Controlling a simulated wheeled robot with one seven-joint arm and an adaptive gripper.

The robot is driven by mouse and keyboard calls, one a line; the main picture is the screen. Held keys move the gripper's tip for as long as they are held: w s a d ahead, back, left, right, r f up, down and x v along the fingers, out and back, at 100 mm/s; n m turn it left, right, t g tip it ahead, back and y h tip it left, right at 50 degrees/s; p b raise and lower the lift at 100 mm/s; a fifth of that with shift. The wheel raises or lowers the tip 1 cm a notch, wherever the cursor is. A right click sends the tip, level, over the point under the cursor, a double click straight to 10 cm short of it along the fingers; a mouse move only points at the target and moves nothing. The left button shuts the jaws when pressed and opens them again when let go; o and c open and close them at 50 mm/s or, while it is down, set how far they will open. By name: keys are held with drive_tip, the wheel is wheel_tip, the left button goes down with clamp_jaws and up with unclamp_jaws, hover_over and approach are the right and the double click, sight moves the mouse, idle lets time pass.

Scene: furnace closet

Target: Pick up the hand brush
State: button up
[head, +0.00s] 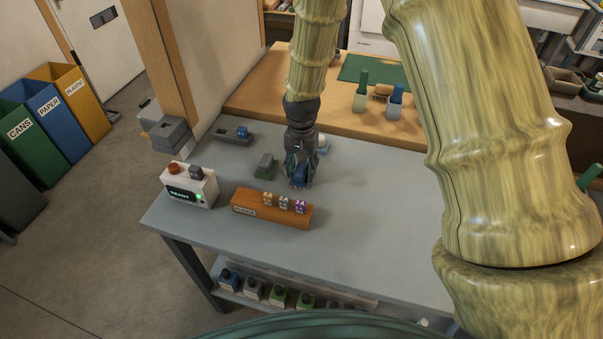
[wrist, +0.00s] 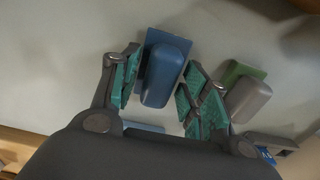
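My gripper (head: 300,172) is low over the grey table, pointing down, with its fingers apart. In the wrist view its green-padded fingers (wrist: 160,88) stand on either side of a blue block with a rounded grey-blue top (wrist: 165,72). The block lies on the table and is mostly hidden by the fingers in the head view. Narrow gaps show beside it, and I see no firm grip. I cannot tell for sure whether this block is the hand brush. A small tan object (head: 381,92) on the wooden bench is too small to identify.
A green block with a grey top (wrist: 247,90) lies close to the right finger in the wrist view. A wooden holder (head: 271,209), a white box with a green light (head: 188,186) and a grey tool (head: 230,136) stand nearby. The table's right side is clear.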

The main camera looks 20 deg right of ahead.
sight(301, 167)
drive_tip(key=c, duration=0.7)
drive_tip(key=shift+r+b, duration=1.05)
drive_tip(key=shift+r, duration=3.95)
drive_tip(key=o, duration=0.5)
drive_tip(key=c, duration=0.4)
